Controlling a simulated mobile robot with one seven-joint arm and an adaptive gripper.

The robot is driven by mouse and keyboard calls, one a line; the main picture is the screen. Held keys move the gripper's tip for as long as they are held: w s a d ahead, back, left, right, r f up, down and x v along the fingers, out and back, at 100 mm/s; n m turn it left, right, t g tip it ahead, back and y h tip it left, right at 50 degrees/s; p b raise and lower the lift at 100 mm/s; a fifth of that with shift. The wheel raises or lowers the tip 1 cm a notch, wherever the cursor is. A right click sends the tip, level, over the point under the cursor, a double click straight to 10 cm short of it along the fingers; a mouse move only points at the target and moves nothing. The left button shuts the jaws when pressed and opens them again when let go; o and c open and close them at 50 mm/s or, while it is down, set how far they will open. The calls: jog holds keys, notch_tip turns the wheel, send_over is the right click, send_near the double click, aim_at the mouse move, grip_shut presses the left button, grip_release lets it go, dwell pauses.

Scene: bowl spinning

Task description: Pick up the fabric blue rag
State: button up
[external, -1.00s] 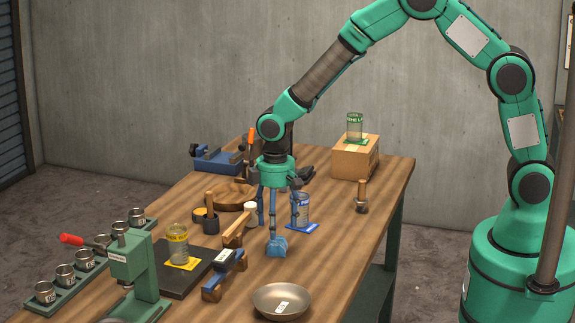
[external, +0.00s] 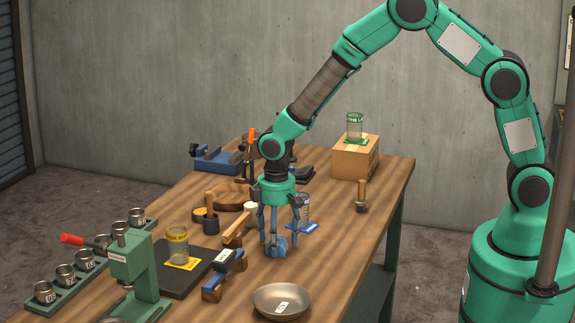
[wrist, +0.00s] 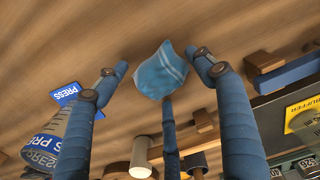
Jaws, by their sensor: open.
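The blue fabric rag (external: 277,246) lies crumpled on the wooden table, just under my gripper. In the wrist view the rag (wrist: 162,72) sits between and slightly beyond the fingertips, with a pale stripe on its right side. My gripper (external: 275,236) points straight down with its blue fingers spread around the rag. In the wrist view my gripper (wrist: 160,62) is open and empty; one finger is on each side of the rag and a third is below it. I cannot tell whether any finger touches the rag.
A jar on a blue PRESS card (external: 303,215) stands close right of the fingers.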

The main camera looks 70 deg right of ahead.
aim_at(279, 240)
dwell(0.3)
jog(key=c, duration=1.3)
jog(key=shift+r, duration=0.1)
jog(key=shift+r, duration=0.5)
jog(key=r, duration=0.2)
jog(key=shift+s+r+p, duration=0.3)
jog(key=shift+s+p, duration=0.05)
jog(key=s, duration=0.5)
jog(key=s+r, duration=0.1)
jog(key=s, duration=0.4)
jog(key=s+d+p, duration=0.1)
jog(key=s, duration=0.4)
jog(key=shift+s+r, duration=0.15)
